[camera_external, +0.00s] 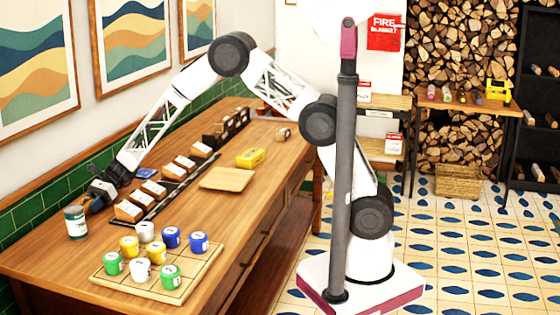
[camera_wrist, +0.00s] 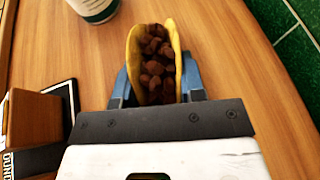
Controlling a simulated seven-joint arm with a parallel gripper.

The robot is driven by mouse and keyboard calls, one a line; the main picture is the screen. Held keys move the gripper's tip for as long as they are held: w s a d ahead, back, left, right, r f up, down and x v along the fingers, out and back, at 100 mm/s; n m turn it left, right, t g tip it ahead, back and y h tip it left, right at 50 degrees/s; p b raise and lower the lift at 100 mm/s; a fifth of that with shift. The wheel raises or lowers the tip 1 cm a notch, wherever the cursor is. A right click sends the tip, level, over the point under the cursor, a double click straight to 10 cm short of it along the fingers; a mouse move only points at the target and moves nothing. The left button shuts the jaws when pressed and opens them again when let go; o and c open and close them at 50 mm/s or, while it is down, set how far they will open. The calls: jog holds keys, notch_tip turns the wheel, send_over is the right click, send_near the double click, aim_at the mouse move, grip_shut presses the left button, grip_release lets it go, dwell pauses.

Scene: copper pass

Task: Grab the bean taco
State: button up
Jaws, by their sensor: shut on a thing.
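The bean taco (camera_wrist: 155,65) is a yellow folded shell with dark brown chunks of filling. In the wrist view it stands between the two blue fingers of my gripper (camera_wrist: 157,85), one finger against each side. My gripper is shut on it, low over the wooden counter. In the external view my gripper (camera_external: 97,198) is at the far left of the counter, beside a white and green jar. I cannot make out the taco clearly there.
The jar (camera_external: 76,222) stands close to my gripper; it also shows in the wrist view (camera_wrist: 95,8). Several wooden boxes (camera_external: 128,211) stand in a row to the right. A board (camera_external: 110,272) with several coloured cups is in front.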

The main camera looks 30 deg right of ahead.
aim_at(90, 198)
jog(key=shift+r, duration=5.05)
